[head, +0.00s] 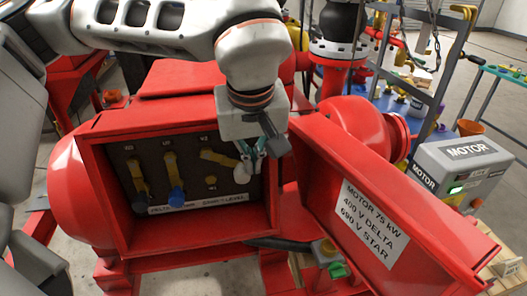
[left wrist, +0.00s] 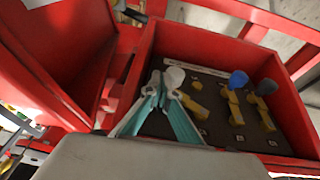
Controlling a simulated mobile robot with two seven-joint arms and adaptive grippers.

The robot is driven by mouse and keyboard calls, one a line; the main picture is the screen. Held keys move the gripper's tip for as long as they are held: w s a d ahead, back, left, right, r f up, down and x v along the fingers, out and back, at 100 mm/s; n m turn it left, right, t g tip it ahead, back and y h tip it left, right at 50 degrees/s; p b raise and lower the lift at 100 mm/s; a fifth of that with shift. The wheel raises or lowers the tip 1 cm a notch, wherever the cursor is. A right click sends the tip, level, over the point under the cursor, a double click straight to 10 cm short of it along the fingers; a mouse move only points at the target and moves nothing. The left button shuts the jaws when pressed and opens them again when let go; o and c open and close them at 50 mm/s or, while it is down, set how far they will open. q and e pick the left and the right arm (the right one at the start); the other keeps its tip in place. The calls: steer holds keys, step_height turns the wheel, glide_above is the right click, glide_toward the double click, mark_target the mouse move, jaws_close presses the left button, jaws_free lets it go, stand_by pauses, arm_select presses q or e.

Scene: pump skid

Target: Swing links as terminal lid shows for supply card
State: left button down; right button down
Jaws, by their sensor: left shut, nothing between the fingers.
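The red terminal box (head: 178,237) is open. Its lid (head: 400,215), swung out to the right, reads "MOTOR 75 kW 400 V DELTA 690 V STAR". My right gripper is out of view.
A grey control box (head: 462,168) marked "MOTOR" with a green lamp stands at right. A white card (head: 508,268) lies low at right, unreadable. A label strip (head: 195,202) runs along the panel's bottom. The box walls and lid edge hem in my left gripper.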

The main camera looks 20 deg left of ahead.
mark_target(242, 183)
arm_select(q)
steer(key=shift+s+a+f, duration=0.1)
steer(key=shift+a+f, duration=0.05)
steer(key=shift+f, duration=0.35)
steer(key=shift+s+a+f, duration=0.1)
steer(key=shift+a+f, duration=0.05)
steer(key=shift+f, duration=0.35)
steer(key=shift+s+a+f+g+y, duration=0.1)
steer(key=shift+f+g+y, duration=0.3)
steer(key=shift+f+y, duration=0.25)
steer(key=shift+f, duration=0.25)
steer(key=shift+s+a+f+p, duration=0.35)
steer(key=shift+a+f, duration=0.25)
steer(key=shift+f, duration=0.3)
steer(key=shift+s+a+f+y, duration=0.15)
steer(key=shift+f+y, duration=0.15)
steer(key=shift+y, duration=0.05)
steer(key=shift+r, duration=0.1)
steer(key=v, duration=1.1)
steer(key=shift+r, duration=0.4)
